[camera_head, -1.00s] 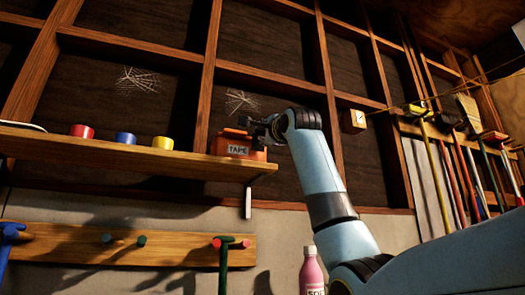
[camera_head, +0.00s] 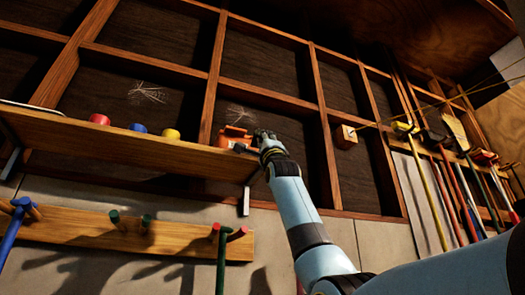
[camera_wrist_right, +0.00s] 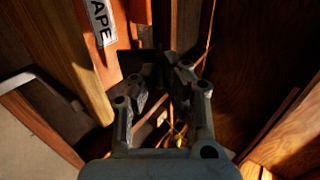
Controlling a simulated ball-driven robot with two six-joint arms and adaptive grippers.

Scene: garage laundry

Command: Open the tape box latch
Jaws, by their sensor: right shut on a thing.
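The orange tape box (camera_head: 235,132) stands at the right end of the wooden shelf. In the right wrist view its orange side (camera_wrist_right: 122,68) and part of its white TAPE label (camera_wrist_right: 102,24) show at upper left. My right gripper (camera_head: 243,147) is at the box's right front. In the right wrist view the gripper (camera_wrist_right: 163,72) is shut on a small dark part beside the box, which I take for the latch. The fingers and shadow hide most of it, and I cannot tell whether it is open. My left gripper is not in view.
A peg rail (camera_head: 75,226) runs below. Long-handled tools (camera_head: 440,200) hang at right. The shelf between yellow roll and box is clear.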

